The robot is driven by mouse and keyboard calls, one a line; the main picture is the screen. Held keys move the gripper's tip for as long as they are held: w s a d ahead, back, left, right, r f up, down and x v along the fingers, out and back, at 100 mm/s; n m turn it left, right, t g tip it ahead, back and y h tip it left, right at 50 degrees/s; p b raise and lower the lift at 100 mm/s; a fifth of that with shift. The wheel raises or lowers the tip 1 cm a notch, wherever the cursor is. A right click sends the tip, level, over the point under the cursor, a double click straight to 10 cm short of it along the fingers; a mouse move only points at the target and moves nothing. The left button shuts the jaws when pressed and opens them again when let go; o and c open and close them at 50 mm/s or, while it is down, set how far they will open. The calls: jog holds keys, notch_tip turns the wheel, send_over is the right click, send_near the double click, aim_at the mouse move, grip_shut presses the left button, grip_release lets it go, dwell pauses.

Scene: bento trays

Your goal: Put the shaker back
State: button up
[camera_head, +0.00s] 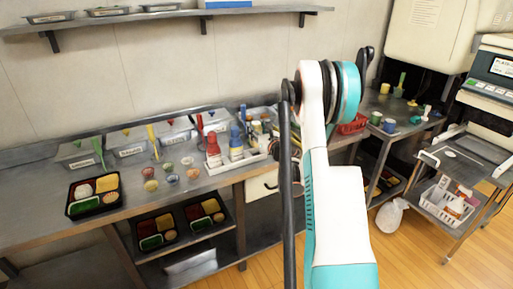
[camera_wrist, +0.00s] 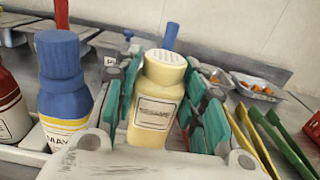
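The shaker (camera_wrist: 157,97) is a cream bottle with a pale, dotted top and a printed label. It shows in the wrist view between the teal finger pads of my gripper (camera_wrist: 160,112), close against it on both sides. My gripper appears shut on it. The shaker leans slightly in the picture, and its base is hidden behind the gripper body, so I cannot tell whether it touches anything below. In the head view my arm hides the gripper and the shaker.
A blue-capped mayo bottle (camera_wrist: 62,90) and a red bottle (camera_wrist: 10,105) stand close on the left. In the head view, several bottles stand by a white tray (camera_head: 238,161). Yellow and green tongs (camera_wrist: 268,135) lie right. A bento tray (camera_head: 93,211) sits left on the counter.

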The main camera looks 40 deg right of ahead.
jog(key=shift+f+b, duration=1.05)
jog(key=shift+f, duration=2.15)
jog(key=shift+r, duration=0.1)
jog(key=o, duration=0.6)
